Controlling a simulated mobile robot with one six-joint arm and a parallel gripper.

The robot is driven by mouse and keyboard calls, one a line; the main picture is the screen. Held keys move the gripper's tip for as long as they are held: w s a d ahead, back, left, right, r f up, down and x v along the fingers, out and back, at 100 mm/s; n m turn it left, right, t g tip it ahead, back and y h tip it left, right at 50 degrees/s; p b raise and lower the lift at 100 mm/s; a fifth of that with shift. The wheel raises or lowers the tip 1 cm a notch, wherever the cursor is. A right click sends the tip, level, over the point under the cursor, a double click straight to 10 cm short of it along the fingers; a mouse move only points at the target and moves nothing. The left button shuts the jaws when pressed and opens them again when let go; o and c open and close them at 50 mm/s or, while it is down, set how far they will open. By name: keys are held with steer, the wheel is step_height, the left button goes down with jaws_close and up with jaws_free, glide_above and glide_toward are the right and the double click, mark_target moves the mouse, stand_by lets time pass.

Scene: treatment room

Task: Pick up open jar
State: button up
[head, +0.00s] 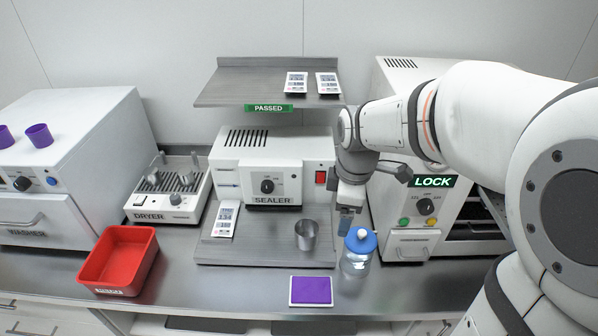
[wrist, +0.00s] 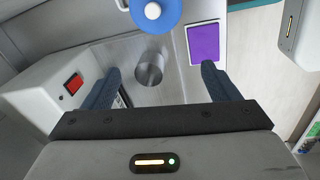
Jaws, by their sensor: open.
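An open metal cup (head: 306,235), the only open-topped jar-like vessel I see, stands upright on the grey plate in front of the sealer. It also shows in the wrist view (wrist: 149,68), between and beyond the fingers. A clear jar (head: 356,264) with a blue lid (head: 361,240) stands right of it on the counter; the lid appears in the wrist view (wrist: 155,12) at the top. My gripper (head: 346,222) is above the counter, right of the cup and close to the blue lid. Its two dark blue fingers (wrist: 160,67) are apart, with nothing held.
A purple pad (head: 311,290) lies at the counter's front edge. A red bin (head: 120,260) and the dryer (head: 168,188) are to the left. The sealer (head: 270,165) stands behind the cup, below a shelf (head: 240,88). The LOCK machine (head: 415,215) is at right.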

mark_target(308, 232)
steer(key=w+a+f+n, duration=0.2)
steer(key=f+n, duration=0.1)
steer(key=f, duration=0.2)
steer(key=w+a+f+n+g, duration=0.1)
steer(key=w+a+f+n, duration=0.1)
steer(key=f+n, duration=0.2)
steer(key=w+a+f+n+p, duration=0.1)
steer(key=w+a+f+n, duration=0.2)
steer(key=f, duration=0.4)
steer(key=shift+a+f+n, duration=0.1)
steer(key=shift+f+n, duration=0.25)
steer(key=shift+n, duration=0.15)
steer(key=shift+s, duration=0.1)
steer(key=shift+c, duration=0.3)
steer(key=c, duration=1.1)
